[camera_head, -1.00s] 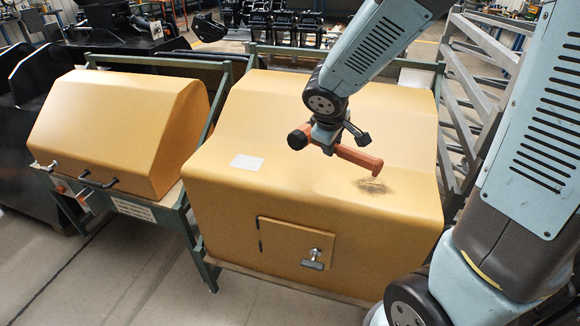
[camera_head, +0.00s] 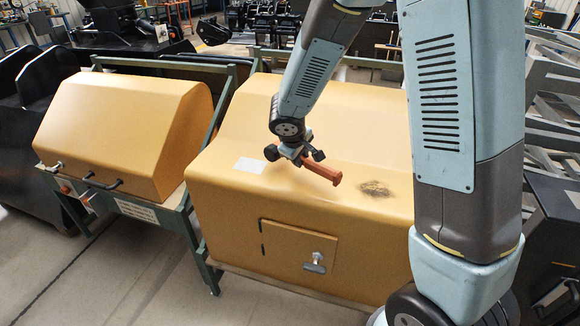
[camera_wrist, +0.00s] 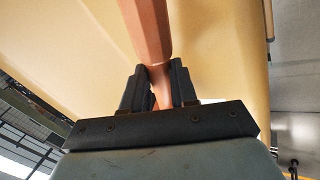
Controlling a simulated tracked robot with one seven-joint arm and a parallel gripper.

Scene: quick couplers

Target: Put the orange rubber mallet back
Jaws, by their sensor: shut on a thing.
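My gripper (camera_head: 300,155) is shut on the orange rubber mallet (camera_head: 322,170), above the top of the right yellow cover. In the head view the mallet's long orange part points right and toward the front. In the wrist view the black fingers (camera_wrist: 158,92) pinch a thinner part of the mallet (camera_wrist: 145,30), and a thicker faceted part extends away past the fingertips. A gap between the mallet and the cover is hard to judge. The fingers and wrist hide part of the mallet in the head view.
The right yellow cover (camera_head: 220,205) has a white label (camera_head: 249,165), a dark scuffed patch (camera_head: 375,188) and a small front door (camera_head: 290,245) with a T-handle. A second yellow cover (camera_head: 115,130) stands left on a green frame (camera_head: 205,250). Grey floor lies in front.

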